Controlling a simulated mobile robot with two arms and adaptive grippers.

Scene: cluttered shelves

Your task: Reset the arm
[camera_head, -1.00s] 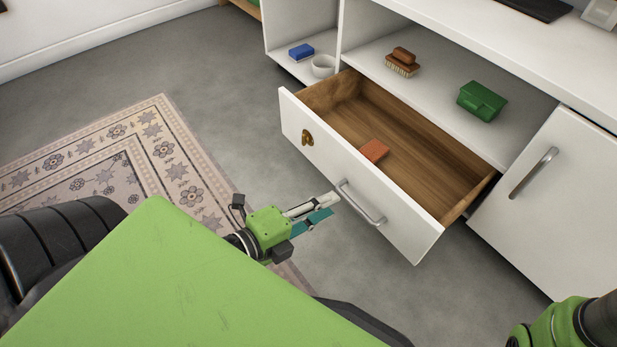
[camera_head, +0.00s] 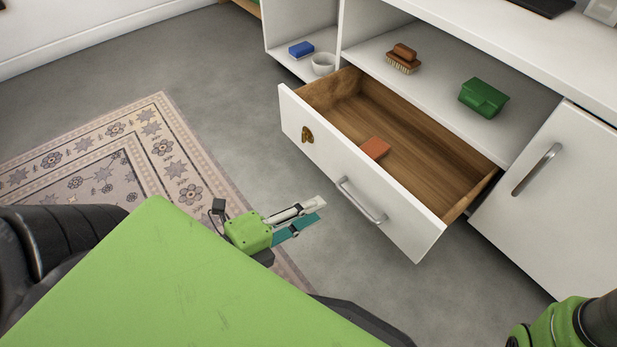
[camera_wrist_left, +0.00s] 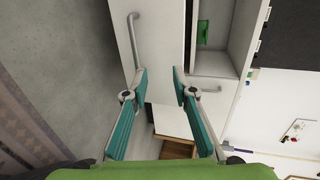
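My left gripper (camera_head: 309,210) is over the floor in front of the open drawer (camera_head: 403,226), to the left of the drawer's metal handle (camera_head: 361,203) and apart from it. In the left wrist view its two teal-padded fingers (camera_wrist_left: 161,77) stand apart with nothing between them, so it is open and empty. The drawer has a white front and a wooden inside. An orange block (camera_head: 374,148) lies in it. My right gripper is out of view; only a green part of my right arm shows at the lower right.
The shelf above the drawer (camera_head: 435,78) holds a brown brush (camera_head: 403,60) and a green box (camera_head: 484,97). A blue block (camera_head: 301,49) and a white bowl (camera_head: 323,65) stand on the left shelf. A closed cabinet door (camera_head: 560,200) is at right. Floor beside the rug (camera_head: 172,150) is clear.

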